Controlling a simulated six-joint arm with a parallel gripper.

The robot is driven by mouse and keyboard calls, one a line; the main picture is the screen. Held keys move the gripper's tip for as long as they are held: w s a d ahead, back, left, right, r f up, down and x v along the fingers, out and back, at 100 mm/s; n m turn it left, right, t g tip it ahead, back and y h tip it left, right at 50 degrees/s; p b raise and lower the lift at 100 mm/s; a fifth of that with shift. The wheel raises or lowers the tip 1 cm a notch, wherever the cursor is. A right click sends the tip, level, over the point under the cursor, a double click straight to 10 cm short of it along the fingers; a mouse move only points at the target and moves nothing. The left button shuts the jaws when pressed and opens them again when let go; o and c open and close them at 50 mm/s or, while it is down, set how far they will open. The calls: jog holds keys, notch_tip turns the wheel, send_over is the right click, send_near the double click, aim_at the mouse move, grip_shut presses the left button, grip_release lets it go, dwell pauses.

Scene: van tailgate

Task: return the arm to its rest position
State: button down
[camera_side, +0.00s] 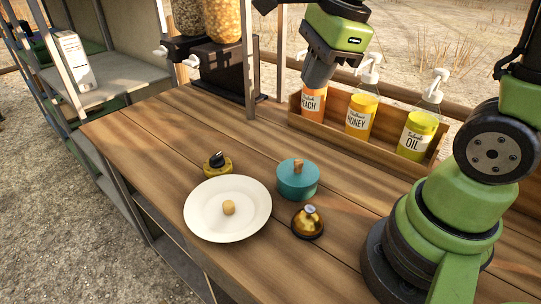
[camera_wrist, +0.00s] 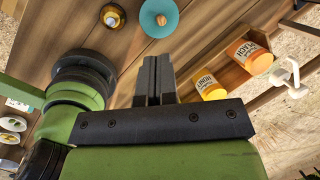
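My gripper (camera_side: 318,78) hangs above the back of the wooden table (camera_side: 150,130), fingers down. In the side view its tip overlaps the top of the peach bottle (camera_side: 312,103). In the wrist view the two fingers (camera_wrist: 154,72) lie side by side with nothing visible between them, and the peach bottle (camera_wrist: 250,55) stands apart to their right. The gripper looks shut and empty.
A wooden rack holds the peach, honey (camera_side: 360,117) and oil (camera_side: 416,136) bottles. A white plate (camera_side: 205,222) bears a small tan piece (camera_side: 229,207). A teal lidded pot (camera_side: 297,184), amber domed item (camera_side: 307,225) and yellow-black item (camera_side: 217,166) stand near it. Table's left side is clear.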

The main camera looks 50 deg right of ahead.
jog(key=s+a+r+n+t, duration=0.2)
jog(key=s+n, duration=0.2)
jog(key=n, duration=0.5)
jog(key=s+a+r+n+t+y, duration=0.1)
jog(key=s+n, duration=0.4)
jog(key=n, duration=0.5)
notch_tip(320, 180, up, 3)
jog(key=shift+a+f+t, duration=0.2)
jog(key=shift+a+t, duration=0.2)
jog(key=shift+a, duration=0.15)
jog(key=c, duration=1.7)
grip_release()
jog(key=shift+s+n, duration=0.25)
jog(key=shift+n, duration=0.15)
jog(key=o, duration=0.8)
jog(key=shift+s+n, duration=0.1)
jog(key=shift+n, duration=0.2)
